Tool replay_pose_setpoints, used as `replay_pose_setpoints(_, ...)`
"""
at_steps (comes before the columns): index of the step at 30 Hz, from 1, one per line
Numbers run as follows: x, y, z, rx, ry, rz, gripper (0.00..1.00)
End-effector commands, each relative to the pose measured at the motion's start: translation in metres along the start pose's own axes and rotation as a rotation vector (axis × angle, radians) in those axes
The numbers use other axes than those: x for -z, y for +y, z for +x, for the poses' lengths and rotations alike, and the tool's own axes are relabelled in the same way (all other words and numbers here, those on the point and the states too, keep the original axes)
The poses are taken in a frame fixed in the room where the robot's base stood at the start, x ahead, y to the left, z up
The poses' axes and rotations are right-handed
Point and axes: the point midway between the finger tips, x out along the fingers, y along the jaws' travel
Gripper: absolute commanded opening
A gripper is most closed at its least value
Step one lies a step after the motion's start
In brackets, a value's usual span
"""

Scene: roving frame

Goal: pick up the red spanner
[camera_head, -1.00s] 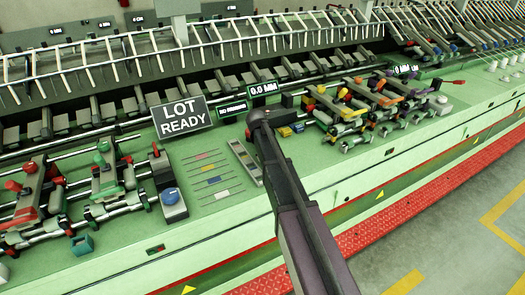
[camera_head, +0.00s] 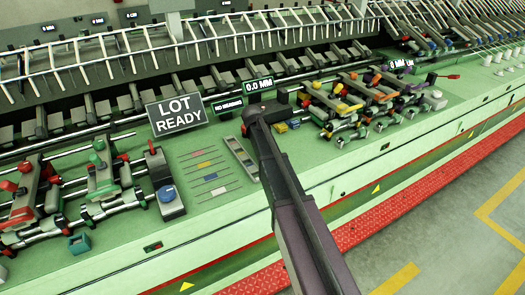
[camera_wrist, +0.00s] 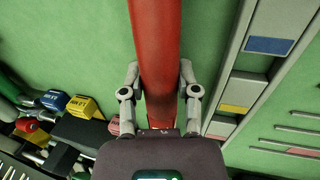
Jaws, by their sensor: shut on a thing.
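The red spanner (camera_wrist: 158,50) shows in the wrist view as a thick red bar running from the top edge down between my gripper's fingers. My gripper (camera_wrist: 161,95) is shut on it, with one grey finger on each side. The spanner's far end is cut off by the top of the picture.
Under the spanner is the green bench top (camera_wrist: 85,40). A grey rack with coloured labels (camera_wrist: 270,44) lies right of it. Yellow and blue blocks (camera_wrist: 84,106) are at lower left. In the head view a "LOT READY" sign (camera_head: 178,116) stands left of my arm.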

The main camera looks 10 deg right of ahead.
Motion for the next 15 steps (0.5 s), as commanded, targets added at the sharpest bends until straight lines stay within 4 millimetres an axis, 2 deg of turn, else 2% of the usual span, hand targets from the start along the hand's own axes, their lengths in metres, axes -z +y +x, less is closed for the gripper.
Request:
replay_pose_setpoints(13, 0.0, 0.01, -0.036, -0.003, -0.001, 0.001, 0.0)
replay_pose_setpoints(15, -0.024, 0.004, -0.034, -0.003, -0.001, 0.001, 0.0)
